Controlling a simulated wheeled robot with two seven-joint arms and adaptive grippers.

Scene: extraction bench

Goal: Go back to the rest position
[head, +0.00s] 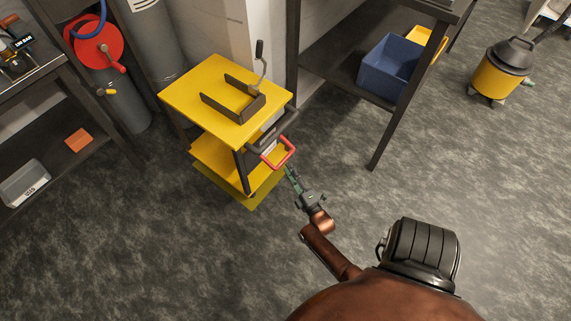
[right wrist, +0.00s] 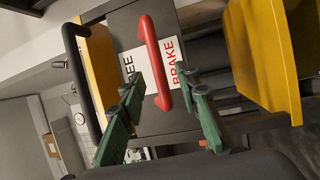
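The yellow cart (head: 205,88) stands left of my right arm, with a red U-shaped lever (head: 291,147) on its near side. In the right wrist view the red lever (right wrist: 152,60) stands before a white label (right wrist: 160,70) reading "BRAKE" and a partly hidden word ending in "EE". My right gripper (head: 290,172) is just short of the lever. In the right wrist view its green fingers (right wrist: 163,87) are spread, one on each side of the lever's lower end, with gaps and nothing held. My left gripper is not in view.
A dark push handle (head: 272,130) sits above the red lever. A dark bracket (head: 235,112) with an upright lever lies on the cart top. A dark bench with a blue bin (head: 388,70) stands behind at right, a yellow vacuum (head: 498,80) farther right. Floor to the right is clear.

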